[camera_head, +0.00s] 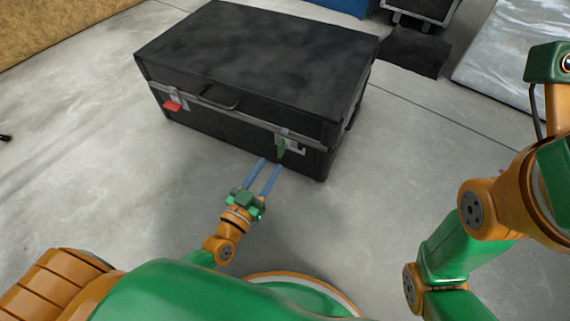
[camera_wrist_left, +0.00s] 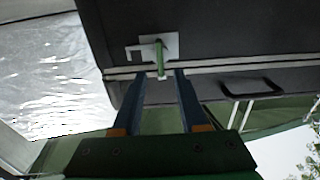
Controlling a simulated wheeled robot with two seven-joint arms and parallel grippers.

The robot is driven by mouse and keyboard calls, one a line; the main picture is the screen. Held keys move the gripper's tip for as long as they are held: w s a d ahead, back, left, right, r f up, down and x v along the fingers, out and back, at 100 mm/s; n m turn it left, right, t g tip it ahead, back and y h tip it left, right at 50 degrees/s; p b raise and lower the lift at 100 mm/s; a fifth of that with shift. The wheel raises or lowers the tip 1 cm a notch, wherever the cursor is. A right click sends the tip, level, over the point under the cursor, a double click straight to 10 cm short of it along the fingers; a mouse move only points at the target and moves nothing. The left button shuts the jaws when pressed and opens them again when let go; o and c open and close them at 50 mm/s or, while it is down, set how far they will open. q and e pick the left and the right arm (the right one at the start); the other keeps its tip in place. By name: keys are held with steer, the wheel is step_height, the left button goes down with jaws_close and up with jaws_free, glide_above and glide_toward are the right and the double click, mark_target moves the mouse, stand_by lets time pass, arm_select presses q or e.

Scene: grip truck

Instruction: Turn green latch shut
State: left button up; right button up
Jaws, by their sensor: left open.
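A black case (camera_head: 255,60) stands on the floor with its lid down. The green latch (camera_head: 281,148) is on a metal plate near the right end of its front face. In the left wrist view the green latch (camera_wrist_left: 160,58) is a thin upright bar crossing the lid seam. My left gripper (camera_head: 271,164) is open and empty, its two blue fingers pointing at the latch. In the wrist view the left gripper (camera_wrist_left: 160,75) has its fingertips on either side of the latch's lower end; I cannot tell whether they reach around it. My right gripper is out of view.
A red latch (camera_head: 172,106) sticks out near the left end of the case front, with a carry handle (camera_head: 219,97) between the latches. Another dark case (camera_head: 422,10) and a dark mat (camera_head: 414,50) lie behind right. The floor in front is clear.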

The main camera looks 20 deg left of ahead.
mark_target(278, 151)
arm_select(q)
steer(key=w, duration=0.1)
steer(key=w+b, duration=0.1)
steer(key=w, duration=0.1)
steer(key=w+b, duration=0.1)
steer(key=w, duration=0.1)
steer(key=shift+d, duration=0.4)
steer(key=shift+w+d+r, duration=0.1)
steer(key=shift+w+r, duration=0.05)
steer(key=shift+w, duration=0.35)
jaws_close()
